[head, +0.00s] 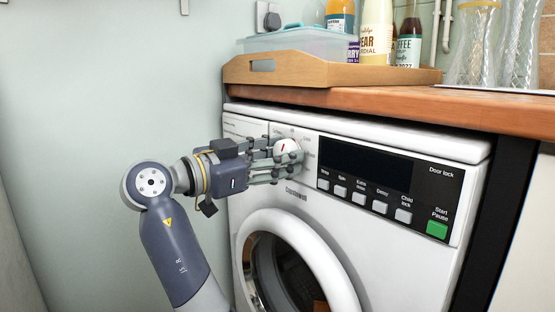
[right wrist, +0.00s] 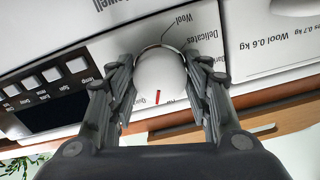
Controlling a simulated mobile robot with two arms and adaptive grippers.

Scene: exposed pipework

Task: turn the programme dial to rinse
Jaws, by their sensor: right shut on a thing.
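The programme dial (head: 287,149) is a round white knob with a red mark, on the left part of the washing machine's front panel. My right gripper (head: 282,157) is at the panel with its fingers around the dial. In the right wrist view the dial (right wrist: 160,80) sits between the two fingers of the gripper (right wrist: 162,85), which are shut on its sides. Labels such as Wool and Delicates show around it; the fingers hide others. I cannot read a rinse label. The washing machine (head: 390,245) is white. My left gripper is not in view.
A wooden worktop (head: 420,100) overhangs the machine. On it stand a wooden tray (head: 330,74) with bottles and a plastic box, and glass vases (head: 520,45). Buttons (head: 360,198) and a dark display (head: 365,165) lie right of the dial. The round door (head: 300,250) is below.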

